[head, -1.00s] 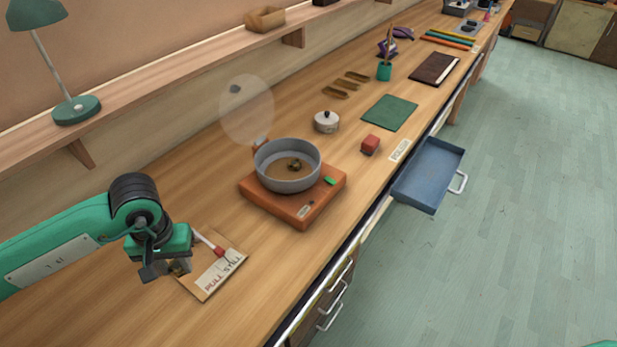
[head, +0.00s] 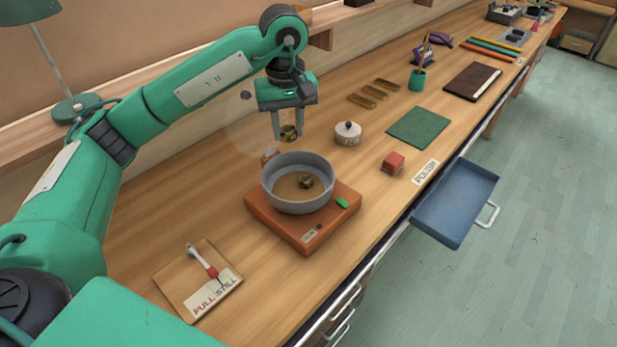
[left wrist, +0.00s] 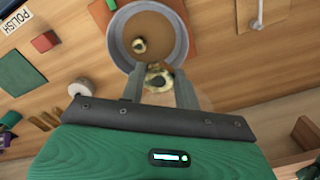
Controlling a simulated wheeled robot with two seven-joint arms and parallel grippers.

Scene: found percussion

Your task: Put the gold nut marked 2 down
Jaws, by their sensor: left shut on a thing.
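My left gripper (head: 288,136) is shut on a gold nut (head: 289,131) and holds it in the air behind the grey pan. In the left wrist view the held nut (left wrist: 157,77) shows between the fingers, in front of the pan's rim. I cannot read a number on it. A second gold nut (head: 306,181) lies inside the grey pan (head: 297,207), on its brown bottom; it also shows in the left wrist view (left wrist: 139,45). The pan stands on an orange-brown base (head: 330,218) with a green button. My right gripper is not in view.
A white lidded pot (head: 347,134), a red block (head: 393,163) and a green mat (head: 419,127) lie right of the pan. A board with a lever (head: 185,303) lies at front left. A blue drawer (head: 455,205) stands open.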

